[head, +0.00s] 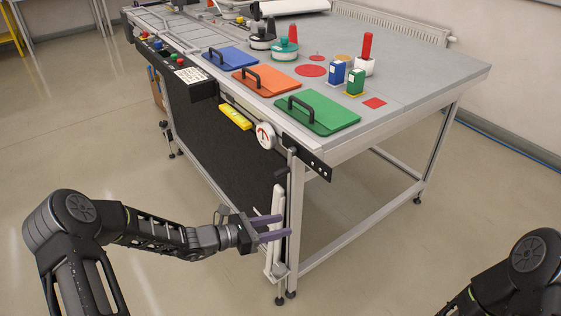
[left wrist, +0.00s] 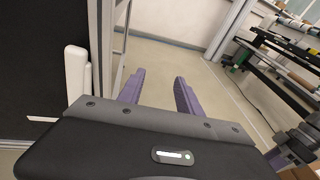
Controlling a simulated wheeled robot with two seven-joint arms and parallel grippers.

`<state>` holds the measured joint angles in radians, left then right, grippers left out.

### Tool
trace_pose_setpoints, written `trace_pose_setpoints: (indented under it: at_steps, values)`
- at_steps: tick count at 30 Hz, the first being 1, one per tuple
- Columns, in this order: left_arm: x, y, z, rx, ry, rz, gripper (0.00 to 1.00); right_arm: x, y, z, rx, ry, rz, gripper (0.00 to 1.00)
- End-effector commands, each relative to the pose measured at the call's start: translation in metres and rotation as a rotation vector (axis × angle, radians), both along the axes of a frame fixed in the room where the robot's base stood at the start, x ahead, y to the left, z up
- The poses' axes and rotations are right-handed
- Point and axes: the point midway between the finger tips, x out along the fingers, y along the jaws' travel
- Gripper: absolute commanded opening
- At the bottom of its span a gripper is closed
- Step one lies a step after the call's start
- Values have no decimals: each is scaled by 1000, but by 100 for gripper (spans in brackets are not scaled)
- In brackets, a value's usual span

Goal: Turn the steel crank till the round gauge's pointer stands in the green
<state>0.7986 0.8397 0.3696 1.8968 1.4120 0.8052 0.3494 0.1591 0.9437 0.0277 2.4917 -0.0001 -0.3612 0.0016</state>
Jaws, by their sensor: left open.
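The round gauge (head: 265,135) has a white face and hangs on the table's front edge near the corner. Its pointer and coloured zones are too small to read. A pale upright bar (head: 277,203), which looks like the crank, stands beside the near table leg, with a round joint at its foot. A pale rounded bar (left wrist: 76,75) also shows left of the fingers in the left wrist view. My left gripper (head: 286,225) is open, its purple fingers level with the pale bar. In the left wrist view, the gap between the fingers (left wrist: 159,78) looks empty. Contact with the bar cannot be told.
The table leg (head: 296,220) and a black perforated bracket (head: 308,160) are close to my left gripper. A yellow block (head: 235,116) is left of the gauge. The floor in front is clear.

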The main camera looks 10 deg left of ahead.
Motion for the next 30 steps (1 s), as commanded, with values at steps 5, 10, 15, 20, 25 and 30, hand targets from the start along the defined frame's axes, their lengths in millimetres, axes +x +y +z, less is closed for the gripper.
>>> trace_pose_setpoints:
  at_steps: [5, 10, 15, 20, 25, 30]
  values:
    - [38, 55, 91, -178, -67, 174, 42, -4, 2, 42, 3, 7, 6, 36]
    - [45, 68, 105, -220, -87, 212, 42, -4, 2, 43, 3, 8, 8, 36]
    - [45, 67, 103, -218, -86, 210, 42, -4, 2, 42, 3, 9, 7, 36]
    - [47, 65, 103, -217, -86, 209, 42, -4, 2, 42, 3, 9, 7, 36]
    - [58, 55, 103, -218, -86, 207, 42, -4, 2, 44, 3, 8, 6, 36]
    - [78, 37, 104, -217, -86, 204, 42, -4, 2, 47, 3, 8, 6, 36]
